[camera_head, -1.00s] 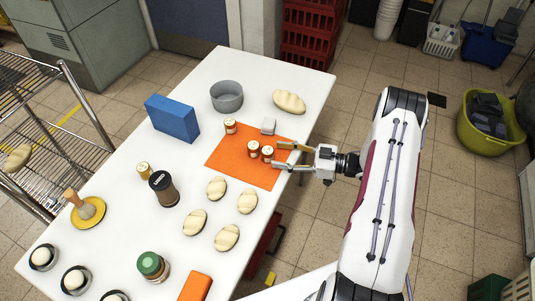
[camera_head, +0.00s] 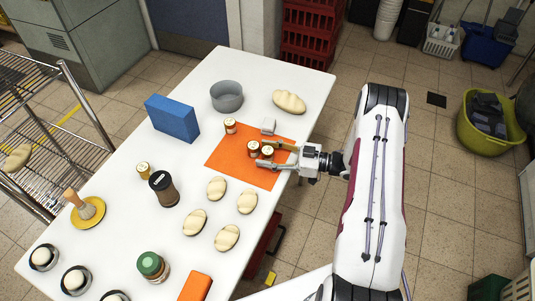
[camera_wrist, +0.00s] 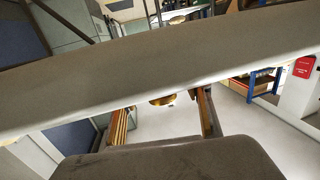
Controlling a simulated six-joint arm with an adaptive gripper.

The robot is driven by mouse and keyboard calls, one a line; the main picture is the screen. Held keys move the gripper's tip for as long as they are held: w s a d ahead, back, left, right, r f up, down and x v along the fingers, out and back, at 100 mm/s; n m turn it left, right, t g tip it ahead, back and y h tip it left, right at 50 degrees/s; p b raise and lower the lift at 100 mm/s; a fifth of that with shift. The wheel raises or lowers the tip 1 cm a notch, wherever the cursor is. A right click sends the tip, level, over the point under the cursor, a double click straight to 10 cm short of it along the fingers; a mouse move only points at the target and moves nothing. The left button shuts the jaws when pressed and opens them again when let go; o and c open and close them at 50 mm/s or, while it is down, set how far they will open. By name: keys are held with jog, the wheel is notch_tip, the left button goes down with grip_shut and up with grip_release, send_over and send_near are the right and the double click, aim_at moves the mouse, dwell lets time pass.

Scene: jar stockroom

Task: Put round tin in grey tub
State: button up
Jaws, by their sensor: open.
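The grey tub (camera_head: 227,97) stands at the back of the white table, open at the top; I see nothing in it. Several small round containers with gold lids and red-and-white labels are in view; I cannot tell which one is the round tin. One (camera_head: 267,153) stands on the orange mat between my open fingers, with another (camera_head: 253,148) close at its left and a third (camera_head: 230,126) farther back. My gripper (camera_head: 263,155) reaches in low from the right. In the wrist view, a gold round piece (camera_wrist: 162,100) shows between the fingers; a broad grey-beige band hides much.
A blue box (camera_head: 172,118) stands left of the tub. A bread loaf (camera_head: 289,102) lies at the right, with several buns in front of the mat.

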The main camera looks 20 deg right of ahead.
aim_at(267, 150)
jog(key=c, duration=1.3)
jog(key=shift+c, duration=0.2)
jog(key=shift+r, duration=4.95)
